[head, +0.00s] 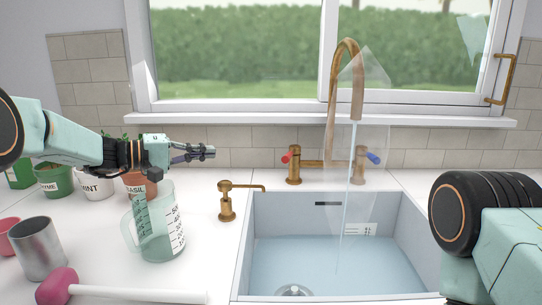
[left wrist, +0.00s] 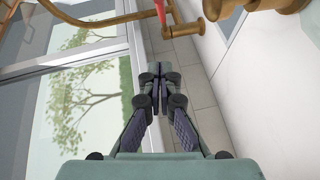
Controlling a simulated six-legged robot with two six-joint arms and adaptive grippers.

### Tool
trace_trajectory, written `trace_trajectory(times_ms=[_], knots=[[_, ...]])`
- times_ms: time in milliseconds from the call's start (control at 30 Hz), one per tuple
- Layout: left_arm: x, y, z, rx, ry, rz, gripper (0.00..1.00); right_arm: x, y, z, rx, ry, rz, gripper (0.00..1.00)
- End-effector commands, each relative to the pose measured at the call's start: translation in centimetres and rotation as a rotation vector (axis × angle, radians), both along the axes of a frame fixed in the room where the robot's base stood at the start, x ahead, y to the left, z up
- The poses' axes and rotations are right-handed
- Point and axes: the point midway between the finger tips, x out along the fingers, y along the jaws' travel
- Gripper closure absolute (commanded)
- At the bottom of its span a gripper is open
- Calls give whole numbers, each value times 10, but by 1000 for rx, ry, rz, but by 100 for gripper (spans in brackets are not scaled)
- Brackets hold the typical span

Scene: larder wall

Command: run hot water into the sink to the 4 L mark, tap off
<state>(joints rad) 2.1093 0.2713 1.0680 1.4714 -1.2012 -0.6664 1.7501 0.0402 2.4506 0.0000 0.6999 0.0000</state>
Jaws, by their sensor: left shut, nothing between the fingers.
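The white sink (head: 248,270) holds shallow, pale blue water (head: 345,265). A thin stream (head: 352,170) runs into it from the arched brass tap (head: 341,50). A small scale label (head: 360,229) is on the sink's back wall; its marks are too small to read. The red-tipped tap handle (head: 286,158) is left of the spout and the blue-tipped one (head: 373,158) right of it. My left gripper (head: 212,152) is shut and empty, left of the red handle and apart from it. In the left wrist view the red tip (left wrist: 160,10) lies beyond its fingers (left wrist: 160,78). My right gripper is out of view.
A brass soap dispenser (head: 227,203) stands left of the sink. A measuring jug (head: 160,225), a metal cup (head: 40,248), a pink-headed tool (head: 57,288) and herb pots (head: 95,183) crowd the left counter. A translucent pale shape (head: 375,100) surrounds the spout.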

Motion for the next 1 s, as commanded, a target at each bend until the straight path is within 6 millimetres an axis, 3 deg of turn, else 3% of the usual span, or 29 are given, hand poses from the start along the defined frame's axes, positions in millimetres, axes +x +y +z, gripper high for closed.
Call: trace_trajectory(times_ms=[433,633,1000], knots=[[42,-76,-14,2,0,-5,100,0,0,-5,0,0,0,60],[56,-99,-17,1,-1,-3,100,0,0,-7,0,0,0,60],[69,-120,-19,1,-1,-2,100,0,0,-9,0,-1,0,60]])
